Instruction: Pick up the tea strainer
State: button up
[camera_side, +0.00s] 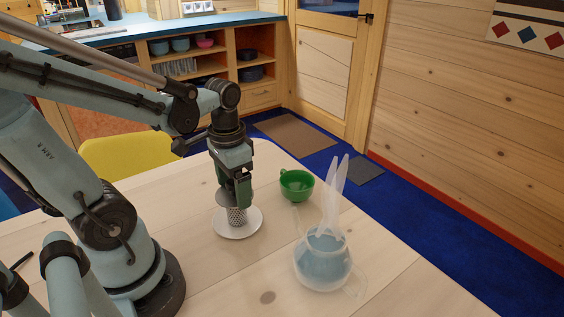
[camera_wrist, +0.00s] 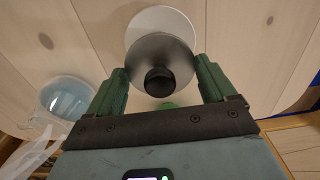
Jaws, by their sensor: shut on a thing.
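The tea strainer (camera_side: 237,216) is a grey perforated metal cylinder with a wide round flange, upright over a small white saucer (camera_side: 246,231) on the table. In the wrist view the strainer (camera_wrist: 150,50) shows from above as a grey disc with a black knob, and the saucer (camera_wrist: 160,15) shows behind it. My gripper (camera_side: 242,192) points down over the strainer and is shut on it. In the wrist view the green fingers of my gripper (camera_wrist: 161,70) are on either side of the strainer. I cannot tell whether the strainer's bottom touches the saucer.
A green cup (camera_side: 297,186) stands to the right of the saucer. The pale wooden table (camera_side: 200,285) is clear in front of the saucer. A yellow chair (camera_side: 125,152) stands behind.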

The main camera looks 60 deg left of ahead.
jog(key=shift+r, duration=0.2)
jog(key=shift+r, duration=0.8)
notch_tip(320, 180, up, 2)
jog(key=shift+r, duration=0.1)
jog(key=s+d+r, duration=0.3)
jog(key=d+r, duration=0.4)
jog(key=d, duration=0.4)
jog(key=w+d+r, duration=0.3)
jog(key=w+d, duration=0.6)
jog(key=w, duration=0.1)
jog(key=shift+d, duration=0.3)
jog(key=shift+f, duration=0.25)
notch_tip(320, 180, down, 12)
jog(key=shift+r, duration=0.25)
dwell(0.5)
